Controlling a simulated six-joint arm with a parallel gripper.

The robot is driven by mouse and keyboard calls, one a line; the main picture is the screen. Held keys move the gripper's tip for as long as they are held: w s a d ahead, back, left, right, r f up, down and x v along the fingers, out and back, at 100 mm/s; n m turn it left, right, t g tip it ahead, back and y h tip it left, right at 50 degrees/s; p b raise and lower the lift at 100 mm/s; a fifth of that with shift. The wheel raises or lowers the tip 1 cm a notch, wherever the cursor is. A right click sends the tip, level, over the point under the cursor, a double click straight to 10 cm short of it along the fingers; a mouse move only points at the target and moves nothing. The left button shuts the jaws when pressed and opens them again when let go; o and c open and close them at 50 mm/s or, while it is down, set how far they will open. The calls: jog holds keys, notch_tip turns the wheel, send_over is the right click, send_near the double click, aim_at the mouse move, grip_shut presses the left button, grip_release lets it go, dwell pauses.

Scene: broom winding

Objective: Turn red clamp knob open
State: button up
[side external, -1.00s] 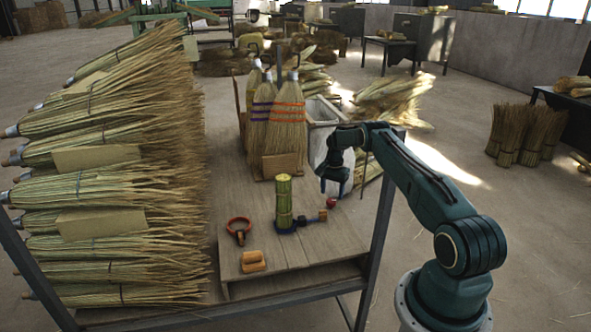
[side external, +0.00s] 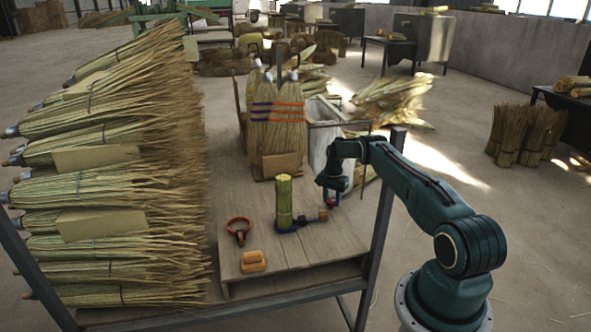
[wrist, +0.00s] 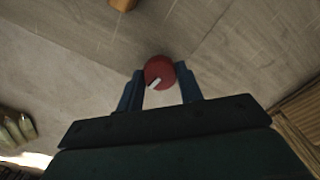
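The red clamp knob (wrist: 160,72) shows in the wrist view, round with a pale mark on its face. My gripper (wrist: 160,80) has its two blue fingers apart, one on each side of the knob near the fingertips. I cannot tell whether the fingers touch it. In the side view my gripper (side external: 332,200) points down at the right end of the blue clamp (side external: 302,221) and hides most or all of the knob. The clamp sits at the foot of an upright bound broom-straw bundle (side external: 284,200) on the wooden bench (side external: 290,258).
An orange-red ring tool (side external: 238,227) and an orange block (side external: 252,262) lie on the bench left of the bundle. Finished brooms (side external: 277,120) stand behind it. A large straw stack (side external: 110,190) fills the left. A bench post (side external: 378,230) stands right of the clamp.

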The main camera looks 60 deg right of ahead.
jog(key=shift+n, duration=0.4)
jog(key=shift+c, duration=0.2)
jog(key=n, duration=1.9)
dwell(0.5)
jog(key=o, duration=1)
jog(key=shift+r, duration=0.15)
